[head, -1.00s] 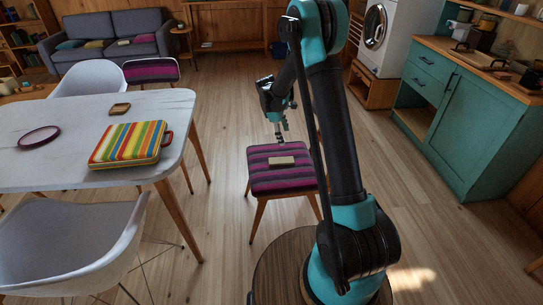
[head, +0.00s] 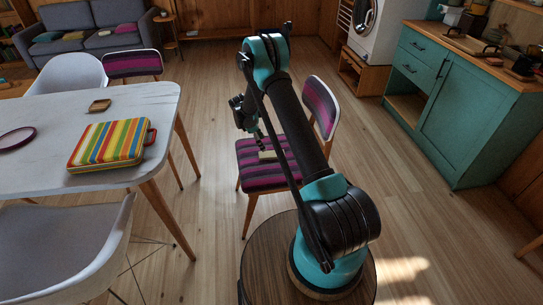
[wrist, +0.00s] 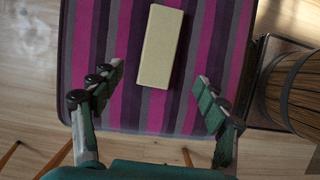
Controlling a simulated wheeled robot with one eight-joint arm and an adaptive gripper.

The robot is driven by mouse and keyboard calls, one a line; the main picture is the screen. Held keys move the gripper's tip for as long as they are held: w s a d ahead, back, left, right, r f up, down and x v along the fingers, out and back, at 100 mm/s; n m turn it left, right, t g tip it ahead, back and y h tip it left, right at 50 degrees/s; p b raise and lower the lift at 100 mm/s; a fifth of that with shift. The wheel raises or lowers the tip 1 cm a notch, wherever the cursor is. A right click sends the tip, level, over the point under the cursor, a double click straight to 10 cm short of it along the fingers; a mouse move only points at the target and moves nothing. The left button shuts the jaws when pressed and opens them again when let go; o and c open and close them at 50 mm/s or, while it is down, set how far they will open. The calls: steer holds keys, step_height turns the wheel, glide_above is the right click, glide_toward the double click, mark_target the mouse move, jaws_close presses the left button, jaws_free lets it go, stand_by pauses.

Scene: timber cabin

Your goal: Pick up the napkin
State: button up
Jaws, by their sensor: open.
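The napkin (wrist: 160,45) shows as a pale beige, flat rectangle lying on the striped purple and grey chair seat (wrist: 215,40). In the head view the napkin (head: 268,155) is small and partly hidden by my arm. My gripper (wrist: 160,78) is open and empty above the seat, pointing down. In the wrist view its fingers stand left and right of the napkin's near end, with a gap on both sides. In the head view my gripper (head: 260,142) is over the chair, close to the napkin. I cannot tell the exact height left between them.
The chair's backrest (head: 320,107) rises to the right behind my arm. A white table (head: 60,110) with a striped case (head: 110,143) stands at the left. A teal cabinet (head: 460,120) is at the right.

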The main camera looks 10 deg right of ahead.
mark_target(269, 154)
steer(key=x, duration=0.8)
steer(key=shift+w+f, duration=0.1)
steer(key=c, duration=1.2)
